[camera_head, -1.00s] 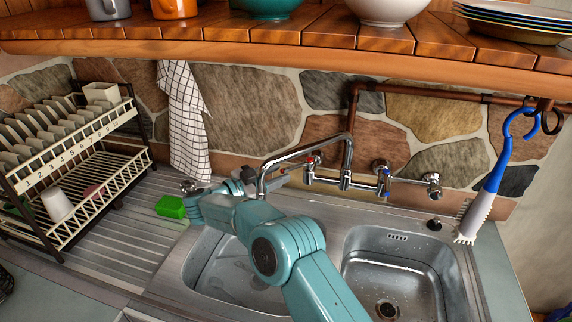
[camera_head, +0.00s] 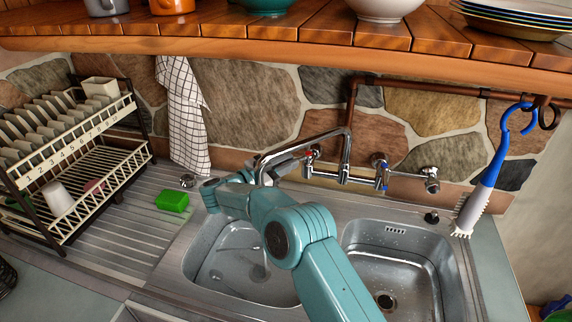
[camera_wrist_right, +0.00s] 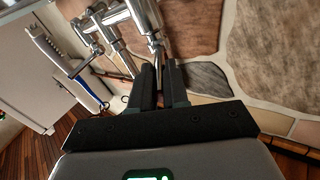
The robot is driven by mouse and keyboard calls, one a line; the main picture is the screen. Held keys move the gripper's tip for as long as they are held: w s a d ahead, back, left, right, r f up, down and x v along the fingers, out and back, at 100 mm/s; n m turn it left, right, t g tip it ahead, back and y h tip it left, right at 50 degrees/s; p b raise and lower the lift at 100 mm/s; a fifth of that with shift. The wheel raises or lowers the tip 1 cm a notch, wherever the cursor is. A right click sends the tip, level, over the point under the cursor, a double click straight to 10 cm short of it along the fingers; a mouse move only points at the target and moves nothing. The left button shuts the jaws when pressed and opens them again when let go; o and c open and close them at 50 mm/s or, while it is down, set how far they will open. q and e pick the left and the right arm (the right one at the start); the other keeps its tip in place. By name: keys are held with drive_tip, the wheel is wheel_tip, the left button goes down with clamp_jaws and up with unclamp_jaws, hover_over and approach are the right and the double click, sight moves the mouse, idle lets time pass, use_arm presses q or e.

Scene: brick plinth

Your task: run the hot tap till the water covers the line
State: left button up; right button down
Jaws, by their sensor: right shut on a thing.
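The hot tap (camera_head: 309,158), marked red, is the left one on the chrome wall mixer. My right gripper (camera_head: 292,162) is at it, partly hidden by the spout and my own wrist. In the right wrist view my gripper (camera_wrist_right: 157,68) is shut on a chrome part of the hot tap (camera_wrist_right: 156,45). The long spout (camera_head: 347,150) bends down over the left basin (camera_head: 201,262). Clear water seems to lie in that basin, but I cannot make out a line or a running stream. My left gripper is not in view.
The blue-marked cold tap (camera_head: 382,175) is right of the hot one. The right basin (camera_head: 430,255) has an open drain. A green sponge (camera_head: 172,201) lies on the drainboard, by the dish rack (camera_head: 65,165). A brush (camera_head: 480,195) hangs right. A wooden shelf (camera_head: 300,45) overhangs.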

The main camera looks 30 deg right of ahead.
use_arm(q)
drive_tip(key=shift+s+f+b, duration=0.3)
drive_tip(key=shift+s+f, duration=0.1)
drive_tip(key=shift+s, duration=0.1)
use_arm(e)
drive_tip(key=shift+s+n+t, duration=0.45)
drive_tip(key=shift+n+t, duration=0.25)
drive_tip(key=shift+t, duration=0.2)
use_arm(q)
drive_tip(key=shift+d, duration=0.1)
use_arm(e)
drive_tip(key=c, duration=1.1)
unclamp_jaws()
drive_tip(key=shift+a, duration=0.1)
use_arm(q)
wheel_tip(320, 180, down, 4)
drive_tip(key=b, duration=0.4)
use_arm(e)
drive_tip(key=s+a, duration=0.1)
drive_tip(key=a, duration=0.9)
drive_tip(key=s+a, duration=0.1)
drive_tip(key=a, duration=0.5)
drive_tip(key=shift+s, duration=0.3)
